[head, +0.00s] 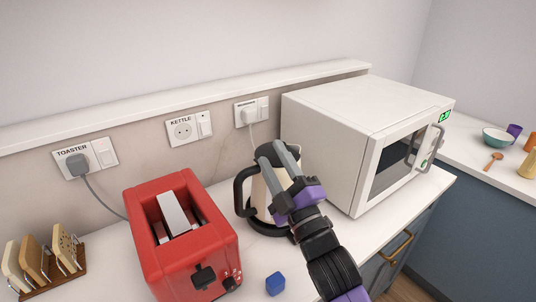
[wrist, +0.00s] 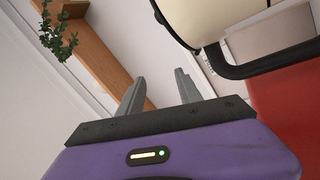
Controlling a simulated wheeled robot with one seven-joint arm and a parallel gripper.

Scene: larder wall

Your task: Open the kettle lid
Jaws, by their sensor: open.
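The cream kettle (head: 262,202) stands on its dark base on the counter between the toaster and the microwave. Its black handle (head: 240,192) is on the left side. The dark lid (head: 267,152) on top is partly hidden by my fingers, and I cannot tell whether it is shut. My gripper (head: 273,150), with grey fingers and a purple body, is open and overlaps the kettle top. In the wrist view the fingers (wrist: 160,78) are apart with nothing between them. The kettle (wrist: 208,16) shows at the upper right there, to one side of the fingers.
The red toaster (head: 190,245) stands left of the kettle and the white microwave (head: 345,105) right of it. A blue cube (head: 275,284) lies at the front. A toast rack (head: 45,262) is at far left. Wall sockets (head: 188,128) line the back under a ledge.

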